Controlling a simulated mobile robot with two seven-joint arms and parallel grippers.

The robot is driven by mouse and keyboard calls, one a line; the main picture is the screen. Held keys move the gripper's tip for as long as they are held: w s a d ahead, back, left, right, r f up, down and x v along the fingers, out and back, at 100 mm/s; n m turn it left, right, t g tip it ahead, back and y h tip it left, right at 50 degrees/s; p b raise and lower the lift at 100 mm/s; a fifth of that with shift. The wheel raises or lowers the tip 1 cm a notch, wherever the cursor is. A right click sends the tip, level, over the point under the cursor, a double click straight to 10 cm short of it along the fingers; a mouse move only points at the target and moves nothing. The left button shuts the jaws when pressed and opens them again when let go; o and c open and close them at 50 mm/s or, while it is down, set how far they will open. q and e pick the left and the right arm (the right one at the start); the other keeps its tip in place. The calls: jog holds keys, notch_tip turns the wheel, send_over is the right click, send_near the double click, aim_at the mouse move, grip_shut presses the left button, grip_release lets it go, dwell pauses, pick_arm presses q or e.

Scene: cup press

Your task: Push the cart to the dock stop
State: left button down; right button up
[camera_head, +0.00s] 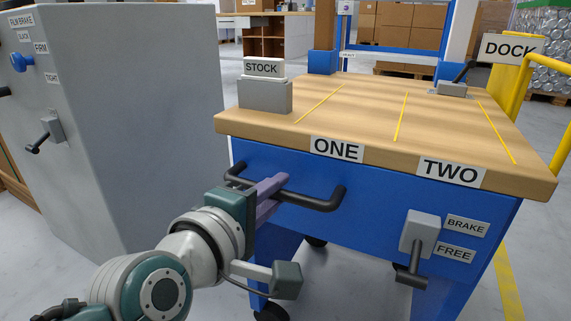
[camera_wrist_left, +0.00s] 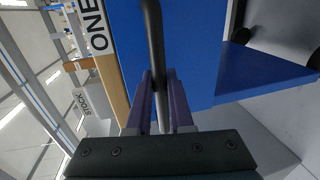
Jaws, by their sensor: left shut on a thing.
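The cart (camera_head: 480,207) is blue with a wooden top (camera_head: 375,115) labelled STOCK, ONE and TWO. A black bar handle (camera_head: 318,203) runs across its near face. My left gripper (camera_head: 275,188) is shut on this handle near its left part. In the left wrist view the handle (camera_wrist_left: 154,45) passes between the two purple fingers (camera_wrist_left: 159,100). A brake lever (camera_head: 412,270) on a grey box points down, beside the labels BRAKE and FREE. The DOCK sign (camera_head: 508,49) stands beyond the cart's far right. The dock stop itself is not clearly seen. My right gripper is out of view.
A large grey cabinet (camera_head: 145,120) with a blue knob and black handle stands left of the cart. A yellow rail (camera_head: 518,85) runs along the far right. Yellow floor tape (camera_head: 508,285) lies right of the cart. Boxes stand at the back.

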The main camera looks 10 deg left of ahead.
pick_arm(q)
jog(key=shift+s+d+r, duration=0.1)
jog(key=shift+d+r, duration=0.05)
jog(key=shift+d, duration=0.35)
jog(key=c, duration=1.1)
grip_release()
jog(key=shift+o, duration=1.4)
jog(key=shift+s+d, duration=0.1)
jog(key=shift+d, duration=0.05)
jog(key=shift+s+a+p, duration=0.2)
jog(key=shift+p, duration=0.15)
jog(key=p+v, duration=0.4)
jog(key=v, duration=0.5)
jog(key=shift+s+p, duration=0.2)
jog(key=shift+p, duration=0.15)
